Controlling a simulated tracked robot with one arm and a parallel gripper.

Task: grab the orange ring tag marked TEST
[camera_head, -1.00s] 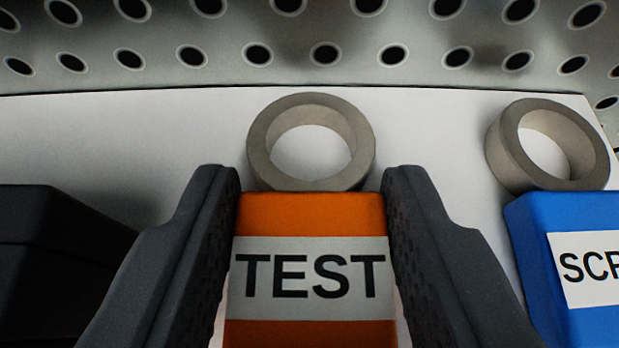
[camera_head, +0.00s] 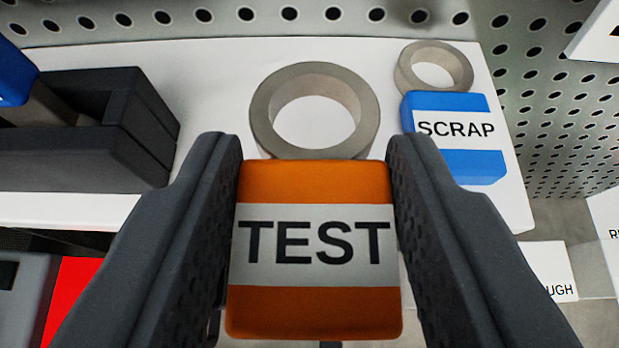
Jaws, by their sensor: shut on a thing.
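The orange tag (camera_head: 315,183) has a grey label reading TEST and a grey ring (camera_head: 364,108) at its top. My gripper (camera_head: 315,225) is shut on the tag, one dark finger against each side. The tag appears raised above the white shelf, close to the camera. The lower ends of the fingers run out of the picture.
A blue tag (camera_head: 455,167) marked SCRAP with a grey ring lies on the white shelf (camera_head: 205,72) to the right. A dark block-like holder (camera_head: 130,145) stands at left, with a blue object above it. A perforated metal panel (camera_head: 290,28) is behind. Labelled white cards are at right.

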